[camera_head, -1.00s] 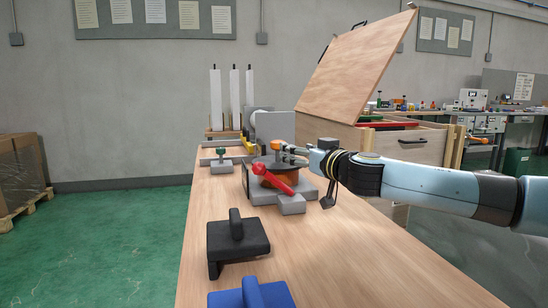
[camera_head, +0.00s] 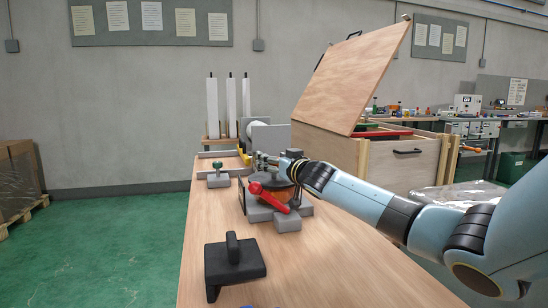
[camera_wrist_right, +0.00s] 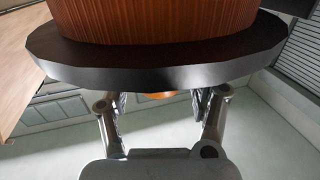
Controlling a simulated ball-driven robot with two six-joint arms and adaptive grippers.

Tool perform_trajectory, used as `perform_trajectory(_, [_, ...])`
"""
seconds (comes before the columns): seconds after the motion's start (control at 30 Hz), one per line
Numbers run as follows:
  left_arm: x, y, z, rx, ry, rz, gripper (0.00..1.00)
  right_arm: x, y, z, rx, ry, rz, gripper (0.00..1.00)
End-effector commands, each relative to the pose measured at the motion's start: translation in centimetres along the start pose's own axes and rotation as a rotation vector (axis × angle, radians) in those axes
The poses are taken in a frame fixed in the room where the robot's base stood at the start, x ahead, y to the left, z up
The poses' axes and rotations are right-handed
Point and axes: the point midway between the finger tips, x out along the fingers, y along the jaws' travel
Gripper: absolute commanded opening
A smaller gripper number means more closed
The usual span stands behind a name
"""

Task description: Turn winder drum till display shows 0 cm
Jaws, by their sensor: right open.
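The winder stands on the bench with a copper-brown drum (camera_head: 272,192), a red lever (camera_head: 268,196) on its front and a grey base (camera_head: 287,222). A dark upright panel (camera_head: 241,195) at its left side is seen nearly edge-on, so no reading shows. My right gripper (camera_head: 262,160) is at the top of the winder. In the right wrist view the copper drum (camera_wrist_right: 150,22) and its dark flange (camera_wrist_right: 150,68) fill the top. An orange knob (camera_wrist_right: 158,95) shows between the open fingers of my right gripper (camera_wrist_right: 160,104); contact cannot be told. My left gripper is out of view.
A black handled block (camera_head: 234,262) stands on the bench (camera_head: 330,270) in front. A green-knobbed grey fixture (camera_head: 218,174) is left of the winder. White rolls (camera_head: 212,108) stand behind. A wooden chest (camera_head: 395,165) with a raised lid is to the right.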

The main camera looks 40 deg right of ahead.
Motion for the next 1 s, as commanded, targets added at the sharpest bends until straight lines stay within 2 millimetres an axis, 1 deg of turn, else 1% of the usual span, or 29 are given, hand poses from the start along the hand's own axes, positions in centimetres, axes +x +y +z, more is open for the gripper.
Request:
perform_trajectory(0.13, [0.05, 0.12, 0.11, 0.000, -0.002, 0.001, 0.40, -0.01, 0.01, 0.04, 0.000, 0.000, 0.000, 0.62])
perform_trajectory(0.17, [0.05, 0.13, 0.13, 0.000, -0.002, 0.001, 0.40, -0.01, 0.02, 0.04, 0.000, 0.000, 0.000, 0.59])
perform_trajectory(0.6, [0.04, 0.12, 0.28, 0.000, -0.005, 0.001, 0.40, -0.03, 0.04, 0.02, 0.000, 0.000, 0.001, 0.02])
perform_trajectory(0.63, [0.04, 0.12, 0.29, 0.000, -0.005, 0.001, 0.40, -0.03, 0.04, 0.02, 0.000, 0.000, 0.001, 0.00])
perform_trajectory(1.0, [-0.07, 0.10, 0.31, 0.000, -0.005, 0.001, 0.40, -0.04, 0.05, 0.04, -0.001, -0.001, 0.000, 0.00])
